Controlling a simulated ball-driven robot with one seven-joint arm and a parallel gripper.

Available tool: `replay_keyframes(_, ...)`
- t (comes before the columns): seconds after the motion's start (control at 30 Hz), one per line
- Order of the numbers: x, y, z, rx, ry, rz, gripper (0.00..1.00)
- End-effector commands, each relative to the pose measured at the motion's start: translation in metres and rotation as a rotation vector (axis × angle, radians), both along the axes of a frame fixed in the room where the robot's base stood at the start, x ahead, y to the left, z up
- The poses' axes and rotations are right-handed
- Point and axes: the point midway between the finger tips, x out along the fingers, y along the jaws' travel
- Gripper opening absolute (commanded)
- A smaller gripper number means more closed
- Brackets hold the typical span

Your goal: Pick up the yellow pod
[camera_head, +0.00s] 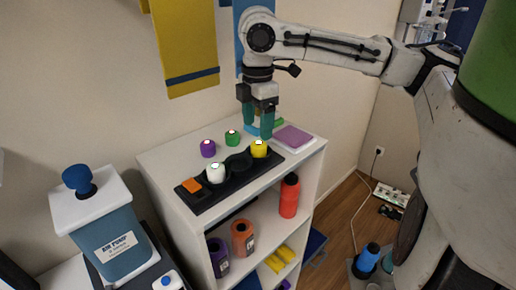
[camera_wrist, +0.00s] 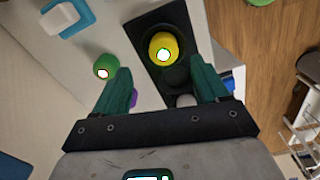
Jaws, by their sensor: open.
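The yellow pod (camera_head: 259,148) sits in the right end of a black tray (camera_head: 238,178) on top of a white shelf unit. In the wrist view the yellow pod (camera_wrist: 163,48) lies ahead of my fingertips, near the end of the black tray (camera_wrist: 186,20). My gripper (camera_head: 260,136) points down just behind and above the yellow pod in the head view. In the wrist view my gripper (camera_wrist: 163,80) has its two green fingers spread wide, with nothing held between them.
A white pod (camera_head: 216,174) and an orange piece (camera_head: 192,185) are in the tray's left part. A green pod (camera_head: 232,138) and a purple pod (camera_head: 208,149) stand behind the tray. A purple pad (camera_head: 293,137) lies to the right.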

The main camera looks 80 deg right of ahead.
Motion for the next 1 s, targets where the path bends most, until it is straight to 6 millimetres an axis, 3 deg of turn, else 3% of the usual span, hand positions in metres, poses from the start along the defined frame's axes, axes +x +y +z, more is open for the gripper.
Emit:
replay_keyframes(0.4,-0.003,0.003,-0.048,0.001,0.001,-0.001,0.73)
replay_keyframes(0.67,-0.003,0.002,-0.051,-0.001,-0.001,-0.001,0.73)
replay_keyframes(1.0,-0.003,0.002,-0.051,0.0,0.0,-0.001,0.43)
